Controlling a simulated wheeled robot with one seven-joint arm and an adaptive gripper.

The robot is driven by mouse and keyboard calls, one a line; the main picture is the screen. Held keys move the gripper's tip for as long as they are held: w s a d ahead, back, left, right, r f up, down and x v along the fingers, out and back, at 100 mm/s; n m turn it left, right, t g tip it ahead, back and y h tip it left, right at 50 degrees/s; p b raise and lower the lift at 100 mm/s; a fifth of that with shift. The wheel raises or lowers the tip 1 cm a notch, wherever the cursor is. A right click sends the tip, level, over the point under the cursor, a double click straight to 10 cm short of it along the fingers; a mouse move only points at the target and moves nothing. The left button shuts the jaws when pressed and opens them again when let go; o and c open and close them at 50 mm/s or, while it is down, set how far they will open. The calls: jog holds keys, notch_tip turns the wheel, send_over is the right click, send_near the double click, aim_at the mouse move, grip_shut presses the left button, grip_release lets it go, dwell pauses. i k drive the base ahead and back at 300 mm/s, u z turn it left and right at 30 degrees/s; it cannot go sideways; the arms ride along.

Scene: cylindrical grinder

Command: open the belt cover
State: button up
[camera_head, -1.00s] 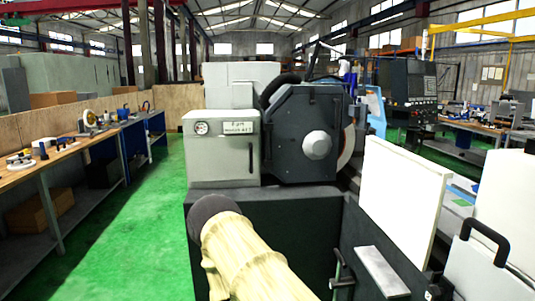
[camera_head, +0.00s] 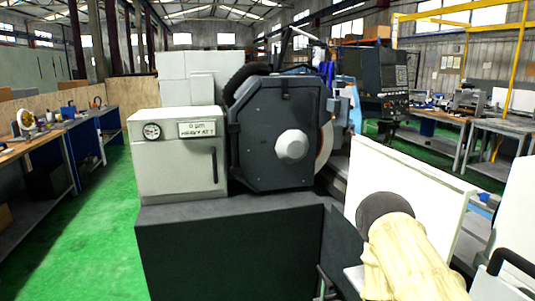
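The grinder carries a light grey box (camera_head: 182,155) with a round gauge, a label plate and a dark vertical handle (camera_head: 214,164) on its front. Beside it on the right is a dark octagonal housing (camera_head: 277,132) with a pale round hub (camera_head: 291,145). No part is marked as the belt cover, so I cannot tell for sure which of these it is. Both fronts look closed. A beige-sleeved link of my arm with a dark round end is at the lower right, in front of the machine. My gripper is not in view.
The machine's dark base (camera_head: 235,250) fills the lower middle. A white panel (camera_head: 410,185) stands at the right, partly behind my arm. A workbench (camera_head: 60,135) lines the left wall. The green floor (camera_head: 105,235) between bench and machine is clear.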

aim_at(179, 166)
jog(key=u, duration=0.05)
jog(key=i, duration=1.25)
jog(key=u, duration=0.4)
